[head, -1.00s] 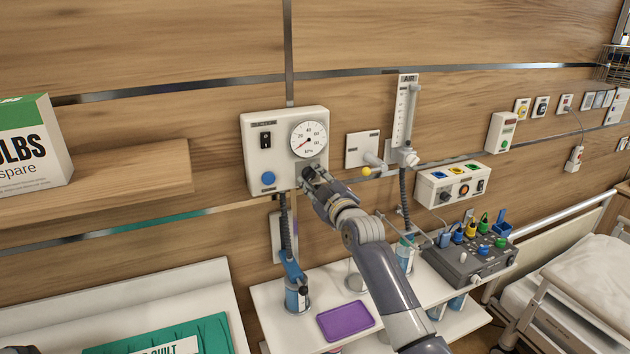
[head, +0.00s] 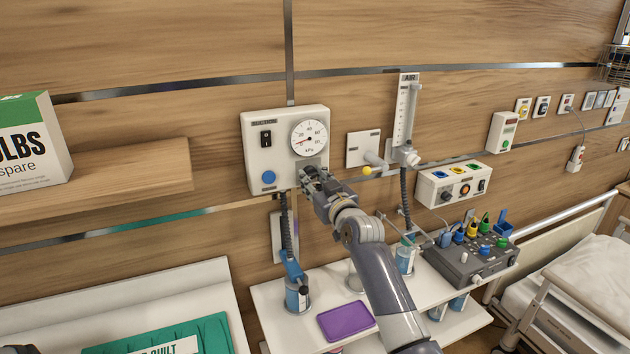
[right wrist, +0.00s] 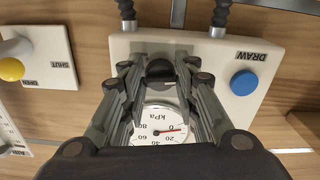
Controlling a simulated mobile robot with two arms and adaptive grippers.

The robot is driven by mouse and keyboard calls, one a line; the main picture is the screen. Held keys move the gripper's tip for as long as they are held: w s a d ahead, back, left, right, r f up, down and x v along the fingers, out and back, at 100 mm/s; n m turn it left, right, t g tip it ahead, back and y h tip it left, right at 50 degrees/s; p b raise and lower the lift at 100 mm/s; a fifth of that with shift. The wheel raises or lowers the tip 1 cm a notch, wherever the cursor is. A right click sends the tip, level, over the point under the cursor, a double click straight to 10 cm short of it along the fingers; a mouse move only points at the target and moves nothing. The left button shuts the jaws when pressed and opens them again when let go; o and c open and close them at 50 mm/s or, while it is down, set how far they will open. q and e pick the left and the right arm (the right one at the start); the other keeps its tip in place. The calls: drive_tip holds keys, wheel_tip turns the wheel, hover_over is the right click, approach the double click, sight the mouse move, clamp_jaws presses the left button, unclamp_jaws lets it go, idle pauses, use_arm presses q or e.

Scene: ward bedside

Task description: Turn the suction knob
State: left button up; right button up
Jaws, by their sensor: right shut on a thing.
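The suction unit (head: 262,150) is a cream box on the wood wall with a round kPa gauge (head: 309,137), a dark rocker switch (head: 266,138) and a blue button (head: 269,177). Its black knob (right wrist: 160,72) sits below the gauge. My right gripper (head: 311,178) is shut on the knob, with a finger on either side of it in the right wrist view. In the head view the gripper mostly hides the knob. The gauge's red needle points between 0 and 20. My left gripper is not in view.
A white plate with a yellow-tipped lever (head: 367,171) and an AIR flowmeter (head: 404,110) are close on the right. A hose (head: 285,220) hangs under the unit. A shelf below holds a purple tray (head: 345,320) and a grey box (head: 470,262).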

drive_tip(key=m, duration=0.5)
drive_tip(key=shift+a+m, duration=0.15)
drive_tip(key=shift+m, duration=0.25)
idle(0.4)
drive_tip(key=o, duration=1.1)
drive_tip(key=shift+c, duration=0.2)
drive_tip(key=shift+s, duration=0.15)
drive_tip(key=v, duration=1.2)
drive_tip(key=shift+f, duration=0.15)
